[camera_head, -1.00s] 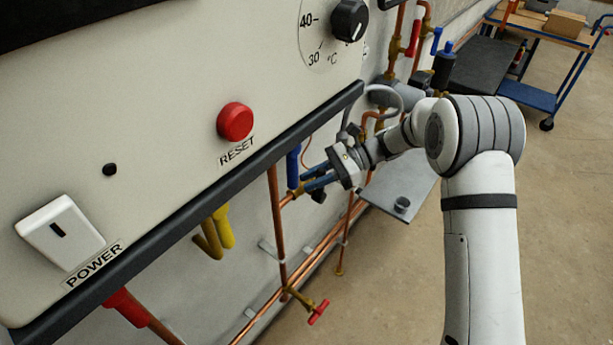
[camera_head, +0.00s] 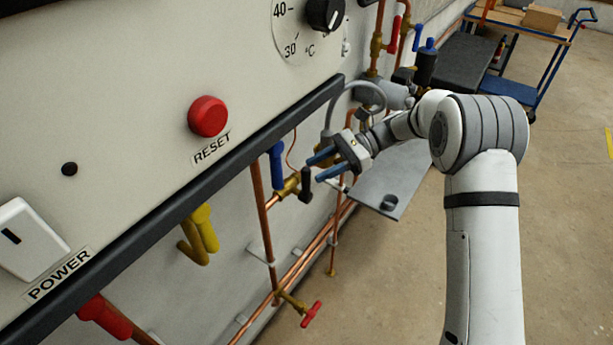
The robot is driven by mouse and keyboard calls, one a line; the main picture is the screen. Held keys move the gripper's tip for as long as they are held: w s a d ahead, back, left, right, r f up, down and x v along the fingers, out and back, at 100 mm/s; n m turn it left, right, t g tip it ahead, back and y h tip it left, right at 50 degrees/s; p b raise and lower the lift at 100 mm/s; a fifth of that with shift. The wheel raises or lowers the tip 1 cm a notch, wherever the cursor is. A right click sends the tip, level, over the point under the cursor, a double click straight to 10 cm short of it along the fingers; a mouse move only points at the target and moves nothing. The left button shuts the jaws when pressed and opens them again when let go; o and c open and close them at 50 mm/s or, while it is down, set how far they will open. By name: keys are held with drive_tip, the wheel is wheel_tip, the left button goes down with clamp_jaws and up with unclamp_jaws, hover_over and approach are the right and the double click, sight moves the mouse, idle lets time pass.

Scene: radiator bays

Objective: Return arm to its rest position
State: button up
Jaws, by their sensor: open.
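My gripper (camera_head: 320,166) is at the middle of the view, below the black lower edge of the boiler panel. Its two blue fingers point left and are spread apart with nothing between them. They are near a brass valve (camera_head: 290,187) with a blue lever (camera_head: 277,164) and a dark part beside it. I cannot tell whether a finger touches the valve. My arm runs from the gripper right to a grey-banded joint, then down the right side of the view.
The panel (camera_head: 120,110) fills the left, with a red reset button (camera_head: 208,116), a white power switch (camera_head: 30,240) and a dial (camera_head: 325,12). A grey shelf (camera_head: 392,175) lies behind my gripper. Copper pipes run along the wall. A blue trolley (camera_head: 530,80) stands far right. Floor at right is clear.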

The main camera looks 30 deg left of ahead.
drive_tip(key=shift+v, duration=0.9)
drive_tip(key=s+d+r+n+t+h, duration=0.2)
drive_tip(key=s+d+r+t, duration=0.15)
drive_tip(key=d, duration=0.55)
drive_tip(key=s+d+r+n+t+h, duration=0.1)
drive_tip(key=s+d+r+t+h, duration=0.2)
drive_tip(key=d, duration=0.6)
drive_tip(key=s+d+n+t+h, duration=0.2)
drive_tip(key=s+d+t, duration=0.2)
drive_tip(key=d, duration=0.6)
drive_tip(key=s+d+r+n+t+h, duration=0.1)
drive_tip(key=s+d+n+t+h, duration=0.1)
drive_tip(key=s+d, duration=0.7)
drive_tip(key=shift+d+r+n+t+h, duration=0.2)
drive_tip(key=shift+d+n+t+h, duration=0.2)
drive_tip(key=shift+n+t, duration=0.4)
